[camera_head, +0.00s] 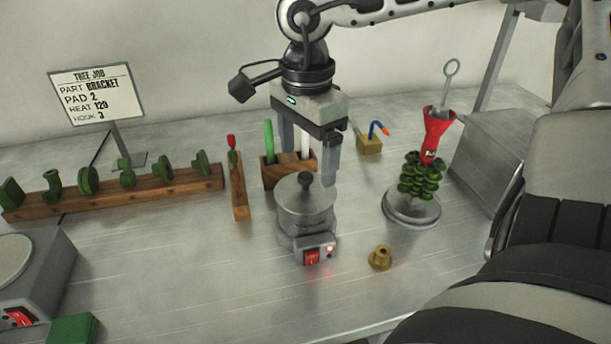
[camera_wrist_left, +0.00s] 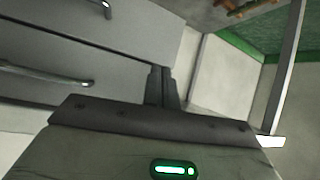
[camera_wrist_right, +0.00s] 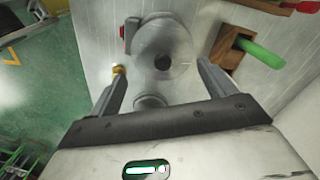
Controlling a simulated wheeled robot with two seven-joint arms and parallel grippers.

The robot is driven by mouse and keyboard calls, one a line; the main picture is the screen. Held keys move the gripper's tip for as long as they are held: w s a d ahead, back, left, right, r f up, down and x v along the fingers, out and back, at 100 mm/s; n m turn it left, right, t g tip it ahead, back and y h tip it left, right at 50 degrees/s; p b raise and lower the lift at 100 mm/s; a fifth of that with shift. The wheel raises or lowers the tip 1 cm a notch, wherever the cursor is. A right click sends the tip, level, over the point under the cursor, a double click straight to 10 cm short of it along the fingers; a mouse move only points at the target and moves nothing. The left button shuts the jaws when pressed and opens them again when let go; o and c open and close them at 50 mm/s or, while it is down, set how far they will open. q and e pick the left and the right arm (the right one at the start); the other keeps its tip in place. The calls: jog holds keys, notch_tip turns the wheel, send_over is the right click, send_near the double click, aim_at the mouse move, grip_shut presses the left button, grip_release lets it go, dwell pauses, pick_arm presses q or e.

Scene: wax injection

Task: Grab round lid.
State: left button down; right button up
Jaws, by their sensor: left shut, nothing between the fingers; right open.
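The round lid (camera_head: 293,195) is grey metal with a dark knob (camera_head: 305,180) on top. It sits on a small round heater pot (camera_head: 296,222) with a red switch and a lit red light. In the right wrist view the lid (camera_wrist_right: 176,38) and knob (camera_wrist_right: 163,63) lie between and beyond the fingers. My right gripper (camera_head: 309,160) is open and empty, pointing down above and slightly behind the lid, apart from the knob. My left gripper (camera_wrist_left: 162,88) is shut and empty; it shows only in the left wrist view, away from the lid, before grey drawers.
A wooden block with a green tool (camera_head: 269,142) stands behind the pot. A wooden rack (camera_head: 150,192) with green parts is left. A brass piece (camera_head: 380,257) lies front right. A green wax tree (camera_head: 419,178) with a red funnel (camera_head: 436,130) stands right. The front middle table is clear.

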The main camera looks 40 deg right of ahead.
aim_at(306, 176)
jog(key=f, duration=0.5)
jog(key=shift+w+p, duration=0.2)
jog(key=shift+p, duration=0.15)
jog(key=shift+s, duration=0.1)
grip_shut()
